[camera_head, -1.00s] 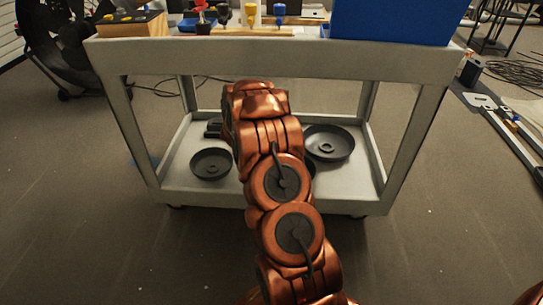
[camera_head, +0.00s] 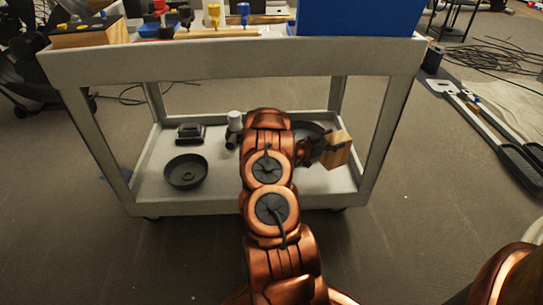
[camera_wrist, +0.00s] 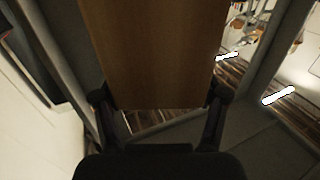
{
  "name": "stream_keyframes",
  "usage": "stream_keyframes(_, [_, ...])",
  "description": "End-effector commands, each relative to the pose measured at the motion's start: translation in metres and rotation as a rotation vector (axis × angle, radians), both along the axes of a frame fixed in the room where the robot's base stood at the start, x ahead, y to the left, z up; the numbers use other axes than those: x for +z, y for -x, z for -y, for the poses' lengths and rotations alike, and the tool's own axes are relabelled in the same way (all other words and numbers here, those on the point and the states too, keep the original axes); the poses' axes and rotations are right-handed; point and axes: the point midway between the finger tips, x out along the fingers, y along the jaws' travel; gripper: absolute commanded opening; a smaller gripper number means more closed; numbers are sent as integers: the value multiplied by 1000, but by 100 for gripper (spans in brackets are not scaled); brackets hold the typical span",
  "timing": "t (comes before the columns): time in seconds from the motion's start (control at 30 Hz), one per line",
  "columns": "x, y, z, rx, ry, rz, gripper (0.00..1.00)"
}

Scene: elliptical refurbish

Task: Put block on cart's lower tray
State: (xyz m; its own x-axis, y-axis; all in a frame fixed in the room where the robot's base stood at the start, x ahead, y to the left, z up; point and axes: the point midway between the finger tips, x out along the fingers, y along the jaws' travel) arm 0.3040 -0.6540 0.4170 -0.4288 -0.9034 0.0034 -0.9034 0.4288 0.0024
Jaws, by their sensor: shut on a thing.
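A light wooden block (camera_head: 337,150) is held over the right part of the cart's lower tray (camera_head: 222,190). My gripper (camera_head: 318,150) is shut on it, between the tray and the cart's top shelf. In the wrist view the block (camera_wrist: 155,50) fills the upper middle, with the dark fingers of my gripper (camera_wrist: 160,105) on either side of it. I cannot tell whether the block touches the tray. My copper-coloured arm hides the middle of the tray.
On the lower tray are a round black dish (camera_head: 186,171), a small dark box (camera_head: 190,133), a white-topped item (camera_head: 234,122) and another black dish (camera_head: 312,130), partly hidden. The cart's top shelf (camera_head: 230,58) and legs bound the opening.

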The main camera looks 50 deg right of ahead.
Motion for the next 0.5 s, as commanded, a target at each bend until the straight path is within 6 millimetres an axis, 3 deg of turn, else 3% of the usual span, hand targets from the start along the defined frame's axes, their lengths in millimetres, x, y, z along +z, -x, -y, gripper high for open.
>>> stream_keyframes(0.17, [-6, 2, 1, -4, 2, -1, 3])
stream_keyframes(0.5, [-56, 1, 1, -1, 4, 1, 3])
